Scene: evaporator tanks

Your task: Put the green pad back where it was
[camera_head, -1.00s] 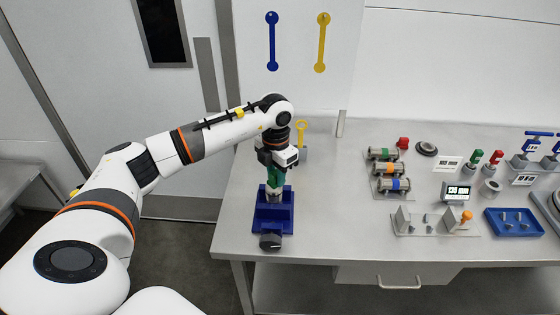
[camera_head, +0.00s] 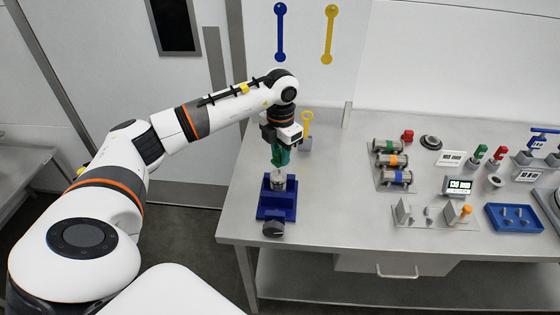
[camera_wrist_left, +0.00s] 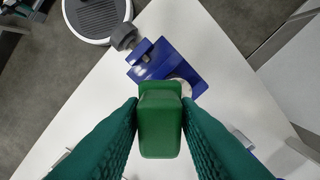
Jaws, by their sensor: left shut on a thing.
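The green pad (camera_wrist_left: 160,125) is a block with rounded edges, held between the teal fingers of my left gripper (camera_wrist_left: 160,118). In the head view my left gripper (camera_head: 281,155) points down, just above a blue stand (camera_head: 277,205) near the left end of the table. A silver cylinder (camera_head: 278,183) stands upright on this stand below the fingers. In the wrist view the blue stand (camera_wrist_left: 165,62) lies beyond the pad, which partly covers it. In the head view I cannot tell the pad from the fingers. My right gripper is out of view.
A rack of banded cylinders (camera_head: 392,160), a small display (camera_head: 458,186), a grey bracket fixture (camera_head: 433,216) and a blue tray (camera_head: 514,217) stand to the right. A yellow-handled tool (camera_head: 307,130) is behind my gripper. The table between the stand and the rack is clear.

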